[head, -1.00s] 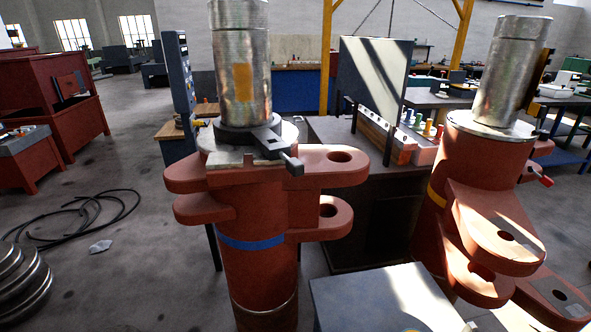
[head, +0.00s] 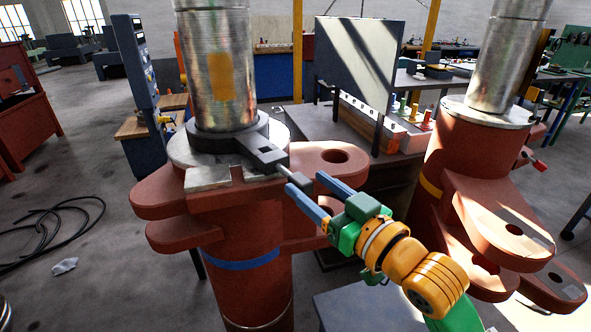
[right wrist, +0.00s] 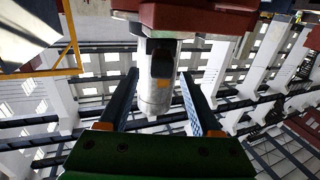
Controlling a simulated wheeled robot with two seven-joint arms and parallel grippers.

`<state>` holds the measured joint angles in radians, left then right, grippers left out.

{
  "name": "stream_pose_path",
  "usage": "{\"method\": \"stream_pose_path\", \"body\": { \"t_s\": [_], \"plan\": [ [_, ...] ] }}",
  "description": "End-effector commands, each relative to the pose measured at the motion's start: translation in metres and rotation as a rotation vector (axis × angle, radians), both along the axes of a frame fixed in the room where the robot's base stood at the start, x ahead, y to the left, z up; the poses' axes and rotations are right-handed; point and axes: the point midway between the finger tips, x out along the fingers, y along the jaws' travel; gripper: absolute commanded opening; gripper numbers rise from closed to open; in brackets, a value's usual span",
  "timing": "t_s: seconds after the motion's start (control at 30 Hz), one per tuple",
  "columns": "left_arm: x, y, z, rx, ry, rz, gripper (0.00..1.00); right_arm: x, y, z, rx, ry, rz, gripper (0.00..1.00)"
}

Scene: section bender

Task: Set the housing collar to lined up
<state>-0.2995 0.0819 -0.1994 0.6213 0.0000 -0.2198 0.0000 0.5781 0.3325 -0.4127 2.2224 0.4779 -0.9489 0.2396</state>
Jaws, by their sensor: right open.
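The housing collar (head: 215,138) is a dark ring around the base of the left metal cylinder (head: 214,65), on top of a red housing (head: 235,215). My right gripper (head: 306,184) is open, with blue fingers at the lever's end. The fingers appear to be on either side of the rod, and contact cannot be told. In the right wrist view, the dark lever end (right wrist: 162,48) shows ahead between the open fingers (right wrist: 159,85). My left gripper is out of view.
A second red housing (head: 432,170) with a metal cylinder stands at the right. Red lugs (head: 325,160) stick out below the collar. A grey box top (head: 345,310) is low in front. A cabinet with a panel (head: 355,60) stands behind. Black cable lies on the floor at left.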

Motion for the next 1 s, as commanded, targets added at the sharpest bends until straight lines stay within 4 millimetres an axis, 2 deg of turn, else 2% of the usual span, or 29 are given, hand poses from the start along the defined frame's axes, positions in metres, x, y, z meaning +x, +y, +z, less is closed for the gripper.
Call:
{"method": "stream_pose_path", "body": {
  "t_s": [0.1, 0.2, 0.43, 0.47, 0.6, 0.7, 1.0],
  "plan": [
    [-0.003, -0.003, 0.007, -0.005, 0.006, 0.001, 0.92, 0.017, 0.013, 0.002, 0.001, 0.002, 0.0, 0.65],
    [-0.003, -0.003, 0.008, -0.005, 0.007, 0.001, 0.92, 0.025, 0.018, 0.001, -0.001, 0.002, -0.001, 0.65],
    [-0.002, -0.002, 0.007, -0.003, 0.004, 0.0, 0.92, 0.027, 0.02, -0.001, -0.002, 0.0, -0.001, 0.65],
    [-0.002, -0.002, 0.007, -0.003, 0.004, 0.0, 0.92, 0.027, 0.02, -0.001, -0.002, 0.0, -0.001, 0.62],
    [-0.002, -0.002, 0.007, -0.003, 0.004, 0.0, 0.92, 0.027, 0.02, -0.001, -0.002, 0.001, -0.001, 0.24],
    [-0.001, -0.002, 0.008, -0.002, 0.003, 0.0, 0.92, 0.027, 0.02, -0.001, -0.002, 0.001, -0.002, 0.0],
    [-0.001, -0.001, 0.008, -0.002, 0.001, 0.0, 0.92, 0.027, 0.02, -0.001, -0.002, 0.001, -0.002, 0.0]
  ]
}}
